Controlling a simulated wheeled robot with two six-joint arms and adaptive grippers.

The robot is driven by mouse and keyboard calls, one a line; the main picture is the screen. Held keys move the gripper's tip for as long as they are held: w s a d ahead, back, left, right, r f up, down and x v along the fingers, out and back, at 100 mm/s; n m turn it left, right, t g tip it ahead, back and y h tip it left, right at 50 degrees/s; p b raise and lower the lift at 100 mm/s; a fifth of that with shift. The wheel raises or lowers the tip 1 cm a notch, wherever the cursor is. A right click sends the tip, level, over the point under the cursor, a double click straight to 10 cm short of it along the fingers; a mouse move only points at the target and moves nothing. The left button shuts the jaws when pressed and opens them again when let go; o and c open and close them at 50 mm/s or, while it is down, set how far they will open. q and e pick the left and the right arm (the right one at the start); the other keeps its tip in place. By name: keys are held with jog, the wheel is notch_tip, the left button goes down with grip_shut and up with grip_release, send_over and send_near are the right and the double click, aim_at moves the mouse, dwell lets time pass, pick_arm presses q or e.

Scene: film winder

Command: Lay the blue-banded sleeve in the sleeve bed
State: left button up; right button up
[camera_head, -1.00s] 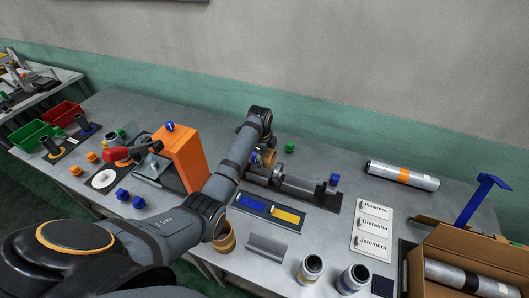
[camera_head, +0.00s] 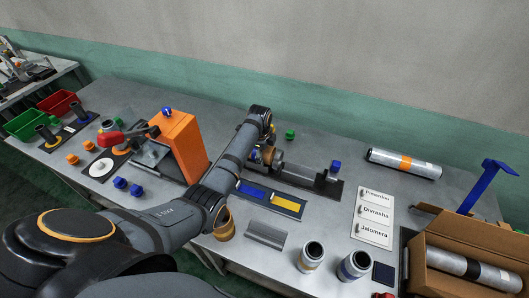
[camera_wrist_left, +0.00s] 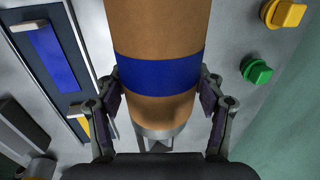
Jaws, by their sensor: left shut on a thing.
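The blue-banded sleeve is a brown tube with a wide blue band (camera_wrist_left: 160,75). My left gripper (camera_wrist_left: 165,108) is shut on it near its lower end in the left wrist view, fingers on both sides by the band. A silver round end shows just below the tube. In the head view my left gripper (camera_head: 265,155) is over the dark machine with a grey cylinder (camera_head: 300,172) at the table's middle. The sleeve is mostly hidden there behind the arm. A grey grooved block (camera_head: 266,235) stands in front; I cannot tell which part is the sleeve bed. My right gripper is not in view.
A tray with blue and yellow panels (camera_head: 255,192) lies in front of the machine. A green knob (camera_head: 290,134) is behind.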

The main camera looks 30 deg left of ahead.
pick_arm(q)
jog(key=shift+r, duration=0.1)
jog(key=shift+f, duration=0.45)
jog(key=shift+f, duration=0.25)
jog(key=o, duration=1.2)
jog(key=shift+r, duration=0.15)
jog(key=r, duration=0.4)
jog(key=s+r, duration=0.1)
jog(key=r, duration=0.2)
jog(key=s+r, duration=0.1)
jog(key=r, duration=0.3)
jog(key=shift+s+r, duration=0.15)
jog(key=shift+r, duration=0.15)
